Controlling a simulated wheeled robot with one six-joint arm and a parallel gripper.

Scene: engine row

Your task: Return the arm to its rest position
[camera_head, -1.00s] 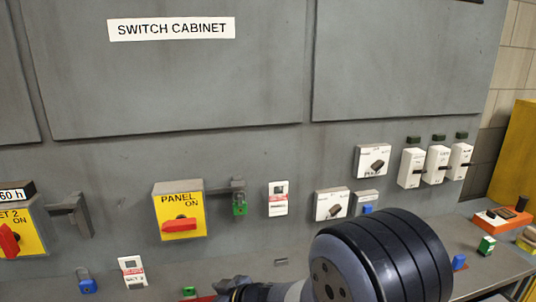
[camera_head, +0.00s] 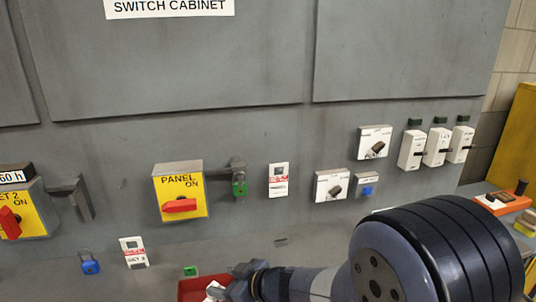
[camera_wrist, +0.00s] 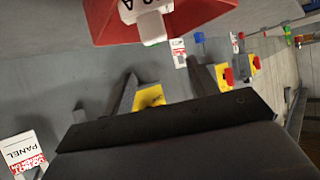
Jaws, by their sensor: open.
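My arm reaches in from the lower right of the head view, its large dark joint covering the right part of the ledge. My gripper (camera_head: 236,287) is at the bottom edge, beside a red tray (camera_head: 190,289). In the wrist view its two dark fingers stand apart with nothing seen between them, so my gripper (camera_wrist: 162,70) is open and empty. The red tray (camera_wrist: 107,30) is at the top there, with a white item (camera_wrist: 143,10) and a pale green piece in it. The fingertips are partly hidden in the head view.
The grey switch cabinet (camera_head: 170,60) stands behind, with a yellow PANEL switch (camera_head: 180,190) and a green padlock (camera_head: 239,189) on a bracket. A blue padlock (camera_head: 90,264) and a white tag (camera_head: 133,252) are at the lower left. An orange device (camera_head: 502,202) lies at the right.

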